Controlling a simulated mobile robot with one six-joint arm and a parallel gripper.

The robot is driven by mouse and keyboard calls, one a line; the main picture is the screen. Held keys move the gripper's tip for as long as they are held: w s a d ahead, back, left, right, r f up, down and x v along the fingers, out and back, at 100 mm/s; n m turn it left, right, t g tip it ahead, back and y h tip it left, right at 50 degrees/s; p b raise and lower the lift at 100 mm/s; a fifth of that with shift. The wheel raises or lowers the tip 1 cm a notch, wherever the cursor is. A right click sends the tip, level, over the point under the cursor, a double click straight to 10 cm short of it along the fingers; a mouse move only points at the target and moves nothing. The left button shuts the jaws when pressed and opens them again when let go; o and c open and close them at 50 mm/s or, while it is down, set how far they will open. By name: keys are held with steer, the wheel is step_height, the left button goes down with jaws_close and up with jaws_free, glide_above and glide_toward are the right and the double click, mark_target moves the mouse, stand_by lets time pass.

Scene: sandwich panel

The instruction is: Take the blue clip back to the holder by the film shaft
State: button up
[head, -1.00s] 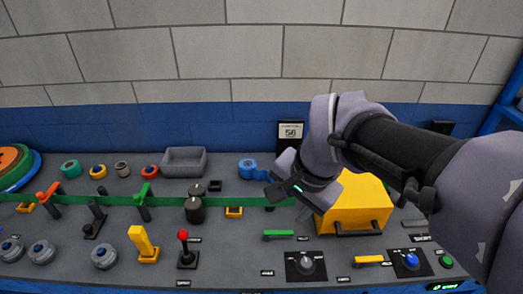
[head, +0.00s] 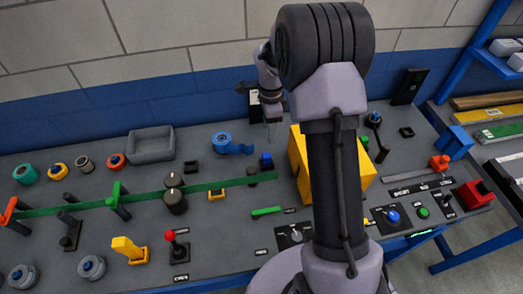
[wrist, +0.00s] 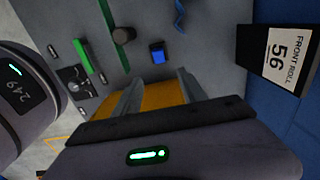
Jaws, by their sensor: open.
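A small blue piece (head: 266,160), which may be the blue clip, stands on a dark base near the right end of the green film strip (head: 90,204). It also shows in the wrist view (wrist: 157,52), beyond my fingers and apart from them. My gripper (wrist: 160,92) is open with nothing between its fingers, above the back of the bench beside the yellow box (head: 299,155). In the head view my arm hides part of that box and its surroundings. I cannot tell which fitting is the film shaft's holder.
A sign reading "FRONT ROLL 56" (wrist: 283,55) stands close to my gripper. A blue block (head: 455,142) and a red box (head: 475,194) are at the right end of the bench.

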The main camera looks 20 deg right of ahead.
steer(key=b, duration=0.2)
glide_toward(266, 155)
steer(key=f, duration=0.5)
steer(key=shift+s+d+f, duration=0.2)
steer(key=shift+s+d, duration=0.15)
steer(key=f, duration=0.1)
steer(key=f+b, duration=0.1)
steer(key=f, duration=0.3)
steer(key=shift+w+a+f, duration=0.1)
steer(key=shift+w+a, duration=0.15)
steer(key=shift+a, duration=0.05)
jaws_close()
